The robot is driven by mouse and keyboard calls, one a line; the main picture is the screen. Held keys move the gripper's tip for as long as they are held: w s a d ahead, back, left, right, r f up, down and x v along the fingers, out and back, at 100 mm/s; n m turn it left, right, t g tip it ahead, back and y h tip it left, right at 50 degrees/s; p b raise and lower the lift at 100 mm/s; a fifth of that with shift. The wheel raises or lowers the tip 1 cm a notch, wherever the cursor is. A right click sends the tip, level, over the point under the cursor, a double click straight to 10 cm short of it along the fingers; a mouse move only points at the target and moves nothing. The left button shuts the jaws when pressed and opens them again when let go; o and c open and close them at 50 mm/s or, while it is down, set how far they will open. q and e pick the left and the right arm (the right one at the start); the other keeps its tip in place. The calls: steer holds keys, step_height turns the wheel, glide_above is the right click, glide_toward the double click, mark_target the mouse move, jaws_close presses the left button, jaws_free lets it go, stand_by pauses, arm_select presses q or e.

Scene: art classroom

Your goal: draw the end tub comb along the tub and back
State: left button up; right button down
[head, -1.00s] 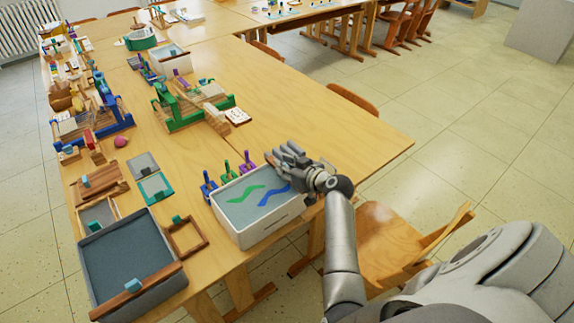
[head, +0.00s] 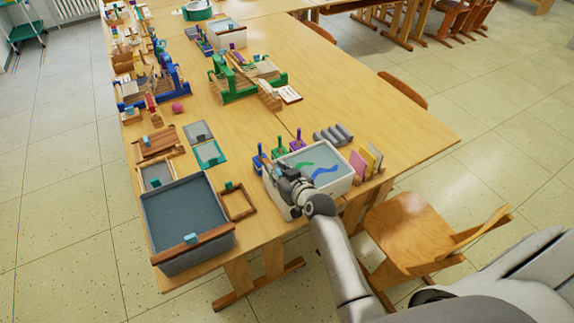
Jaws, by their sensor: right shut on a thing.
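The end tub (head: 334,188) is a white box with blue-grey liquid in it. A green and a blue wavy streak lie on the liquid. It stands at the near edge of the table. My right gripper (head: 276,174) is over the tub's left end. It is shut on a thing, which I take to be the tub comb. The hand hides nearly all of that comb, so I cannot tell how it meets the liquid.
Blue, green and purple pegged stands (head: 280,146) line the tub's far side. Grey rollers (head: 333,134) lie behind it and coloured upright pieces (head: 366,160) stand at its right. A large grey tub (head: 166,247) with a wooden bar stands left. The table's right part is bare.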

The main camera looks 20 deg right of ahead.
steer(key=shift+a, duration=0.3)
arm_select(q)
steer(key=shift+a+r, duration=0.15)
steer(key=shift+a, duration=0.2)
steer(key=shift+d, duration=0.15)
arm_select(e)
steer(key=c, duration=1.5)
jaws_free()
steer(key=shift+a, duration=0.15)
arm_select(q)
steer(key=shift+d, duration=0.35)
steer(key=shift+a, duration=0.2)
arm_select(e)
steer(key=v, duration=1.2)
steer(key=shift+s, duration=0.1)
